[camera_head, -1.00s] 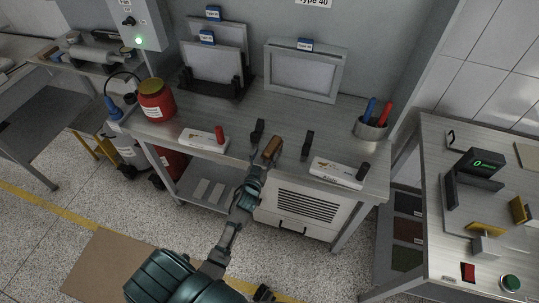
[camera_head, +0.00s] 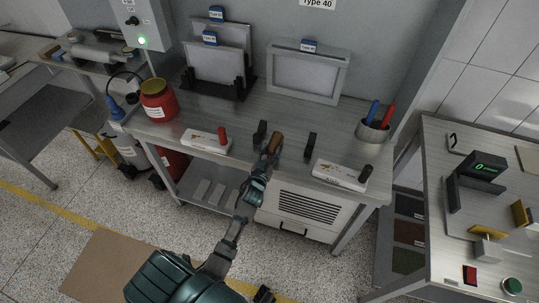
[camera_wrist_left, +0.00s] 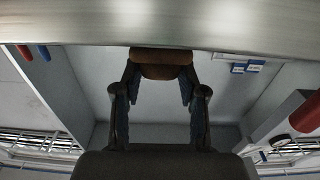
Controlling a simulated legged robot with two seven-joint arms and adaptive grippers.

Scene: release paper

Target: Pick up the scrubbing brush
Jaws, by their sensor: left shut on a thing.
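The scrubbing brush (camera_head: 276,141) shows as a small brown piece at the front of the middle workbench, between two black upright brackets. Its bristles are hidden from me. My left gripper (camera_head: 269,156) reaches up to it from the front and is shut on it. In the left wrist view the brown brush (camera_wrist_left: 160,64) sits between the two fingertips of the left gripper (camera_wrist_left: 160,75), just below the pale bench edge. I cannot tell whether the brush touches the bench.
The black brackets (camera_head: 262,133) (camera_head: 311,146) stand close on either side. White boxes (camera_head: 205,142) (camera_head: 340,176) lie near the bench's front edge. A red jar (camera_head: 158,103), a pen cup (camera_head: 372,131) and a framed screen (camera_head: 306,75) stand farther back. The bench surface behind the brush is clear.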

